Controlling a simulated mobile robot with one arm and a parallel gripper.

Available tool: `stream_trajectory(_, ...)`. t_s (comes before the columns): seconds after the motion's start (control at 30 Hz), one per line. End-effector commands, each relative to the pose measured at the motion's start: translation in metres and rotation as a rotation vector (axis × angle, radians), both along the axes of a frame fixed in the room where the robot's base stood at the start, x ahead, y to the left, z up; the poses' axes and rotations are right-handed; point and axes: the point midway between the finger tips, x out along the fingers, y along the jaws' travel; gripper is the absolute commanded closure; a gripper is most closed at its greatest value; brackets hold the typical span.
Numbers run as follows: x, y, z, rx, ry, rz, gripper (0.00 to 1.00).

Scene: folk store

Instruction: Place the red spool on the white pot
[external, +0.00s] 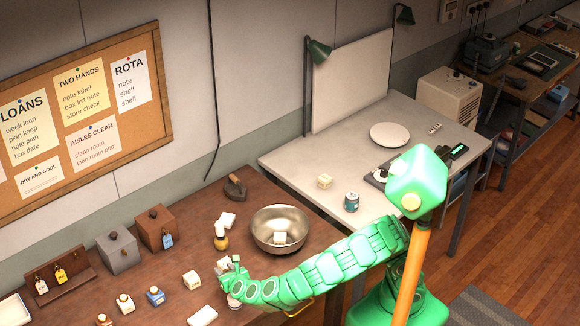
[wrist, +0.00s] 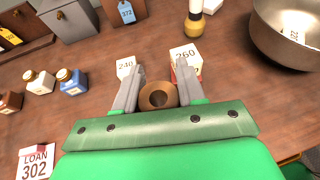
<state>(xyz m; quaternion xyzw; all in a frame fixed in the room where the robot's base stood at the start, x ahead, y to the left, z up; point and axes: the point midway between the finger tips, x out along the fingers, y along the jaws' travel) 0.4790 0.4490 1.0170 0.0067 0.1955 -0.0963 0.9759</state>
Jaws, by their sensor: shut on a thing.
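My gripper (wrist: 158,92) is low over the brown table at the front. Its two grey fingers are on either side of a round brown piece with a dark central hole, which looks like the end of the spool (wrist: 158,97). The fingers are shut on it; no red shows on it from above. In the external view my gripper (external: 234,284) hides most of what it holds, and a small pale round shape (external: 234,301) shows just below it. I cannot clearly pick out a white pot in either view.
A metal bowl (external: 280,229) with a pale cube inside stands behind my gripper. Labelled boxes (wrist: 185,55), small bottles (external: 125,302) and a yellow-bodied item (external: 221,238) are close by. The grey table (external: 300,158) holds a white plate (external: 390,134) and a can (external: 352,201).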

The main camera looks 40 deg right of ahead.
Motion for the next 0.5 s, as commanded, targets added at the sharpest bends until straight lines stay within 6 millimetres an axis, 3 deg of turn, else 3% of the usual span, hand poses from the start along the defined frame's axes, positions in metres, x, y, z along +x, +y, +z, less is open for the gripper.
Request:
stream_trajectory(0.27,-0.015,-0.004,0.002,-0.001,0.001,-0.005,0.89)
stream_trajectory(0.5,-0.015,-0.005,-0.025,-0.006,0.0,-0.005,0.89)
